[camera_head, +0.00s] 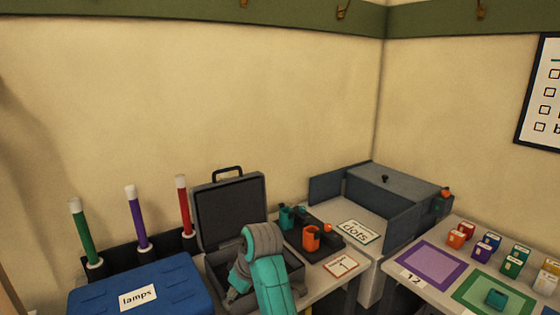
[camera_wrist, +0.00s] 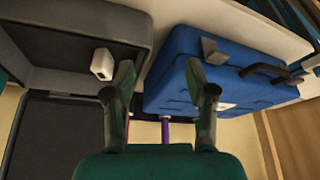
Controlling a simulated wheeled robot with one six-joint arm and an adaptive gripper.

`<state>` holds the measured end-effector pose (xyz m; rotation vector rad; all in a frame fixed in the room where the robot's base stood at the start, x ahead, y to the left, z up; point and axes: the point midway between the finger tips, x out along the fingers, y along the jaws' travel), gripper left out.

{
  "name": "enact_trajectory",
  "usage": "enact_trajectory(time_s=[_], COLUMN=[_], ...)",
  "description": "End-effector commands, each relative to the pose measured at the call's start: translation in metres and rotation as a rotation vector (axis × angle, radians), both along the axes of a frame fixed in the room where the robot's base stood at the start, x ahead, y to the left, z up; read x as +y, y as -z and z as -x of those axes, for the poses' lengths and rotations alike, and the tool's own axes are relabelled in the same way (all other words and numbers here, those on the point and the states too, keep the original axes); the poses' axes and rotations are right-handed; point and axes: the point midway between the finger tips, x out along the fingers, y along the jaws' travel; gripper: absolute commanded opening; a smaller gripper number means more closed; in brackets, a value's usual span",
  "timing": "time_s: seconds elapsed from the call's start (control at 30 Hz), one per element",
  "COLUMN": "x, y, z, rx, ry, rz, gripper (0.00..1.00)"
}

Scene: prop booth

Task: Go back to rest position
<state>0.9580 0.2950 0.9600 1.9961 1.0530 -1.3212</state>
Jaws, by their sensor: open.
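My gripper (camera_wrist: 160,78) is open, with its two fingers apart and nothing between them in the wrist view. In the head view my teal and grey arm reaches over the open grey case (camera_head: 229,212), and my arm hides part of the case. In the wrist view the case (camera_wrist: 60,75) is on the left, with a small white block (camera_wrist: 102,64) inside it near the fingers. The blue lamps box (camera_wrist: 225,70) is on the right in that view. In the head view the blue box (camera_head: 140,290) stands left of the case.
Green, purple (camera_head: 137,218) and red tubes stand behind the blue box. A dark tray with an orange mug (camera_head: 311,238) and a teal mug lies right of the case. A grey dots bin (camera_head: 400,185) fills the corner. A right-hand table holds mats and small boxes.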

Motion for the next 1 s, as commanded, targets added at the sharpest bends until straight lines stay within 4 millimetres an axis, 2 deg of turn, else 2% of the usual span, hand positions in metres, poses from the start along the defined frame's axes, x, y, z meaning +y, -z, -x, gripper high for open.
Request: enact_trajectory(time_s=[0.37,0.57,0.77,1.0], x=[-0.017,-0.032,-0.059,-0.102], y=[0.045,0.082,0.138,0.203], z=[0.007,0.016,0.038,0.082], rx=[-0.026,-0.053,-0.096,-0.174], ry=[0.062,0.117,0.202,0.33], rz=[-0.021,-0.042,-0.073,-0.119], gripper=[0.56,0.56,0.56,0.56])
